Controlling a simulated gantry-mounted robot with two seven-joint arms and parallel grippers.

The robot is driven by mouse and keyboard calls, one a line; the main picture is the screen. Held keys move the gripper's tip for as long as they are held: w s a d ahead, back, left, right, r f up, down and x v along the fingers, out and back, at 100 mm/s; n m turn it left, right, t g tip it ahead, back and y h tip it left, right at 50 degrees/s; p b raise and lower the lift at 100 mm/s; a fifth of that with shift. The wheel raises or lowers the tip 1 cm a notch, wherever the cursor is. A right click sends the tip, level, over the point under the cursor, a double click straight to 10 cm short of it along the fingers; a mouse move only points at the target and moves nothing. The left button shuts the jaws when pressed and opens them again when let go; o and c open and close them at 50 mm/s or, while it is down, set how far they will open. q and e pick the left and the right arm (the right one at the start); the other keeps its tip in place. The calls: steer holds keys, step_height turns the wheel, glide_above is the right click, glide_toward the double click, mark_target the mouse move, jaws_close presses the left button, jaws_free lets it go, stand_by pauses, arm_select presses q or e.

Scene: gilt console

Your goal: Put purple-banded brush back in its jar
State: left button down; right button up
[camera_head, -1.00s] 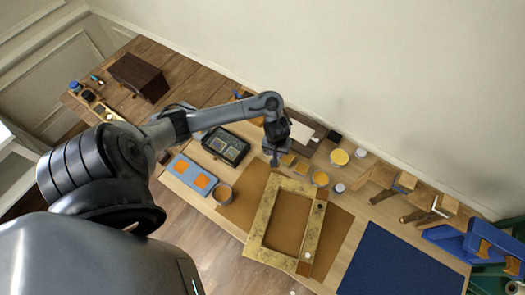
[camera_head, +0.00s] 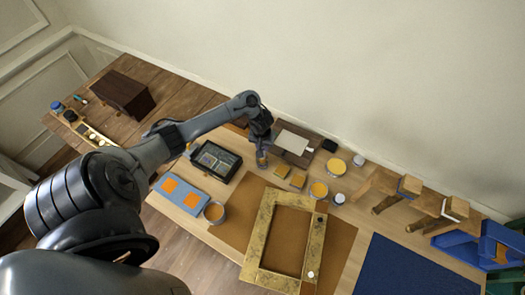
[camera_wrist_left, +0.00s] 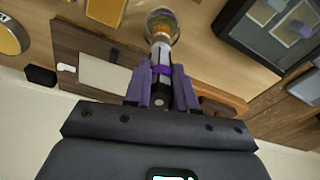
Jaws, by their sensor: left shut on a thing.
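My left gripper (camera_head: 262,146) is over the table, right of the tablet. In the left wrist view its two fingers (camera_wrist_left: 160,90) are closed around the purple-banded brush (camera_wrist_left: 161,69). The brush has a purple band, and its grey-white shaft shows between the fingers. Its far end points away from the gripper towards a small clear jar (camera_wrist_left: 163,22) with amber colour in it. The jar also shows just below the gripper in the head view (camera_head: 262,161). The brush end overlaps the jar; I cannot tell whether it is inside or only above it. My right gripper is not in view.
A gilt frame (camera_head: 262,237) rests on the brown mat (camera_head: 234,220) in front. Tins (camera_head: 318,190) stand to the right. The blue mat (camera_head: 395,268) is clear.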

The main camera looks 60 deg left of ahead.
arm_select(q)
step_height(320, 180, down, 3)
steer(key=shift+f+b, duration=0.1)
steer(key=shift+b, duration=0.2)
steer(key=shift+f, duration=0.15)
steer(key=c, duration=0.9)
jaws_free()
steer(key=shift+c, duration=0.2)
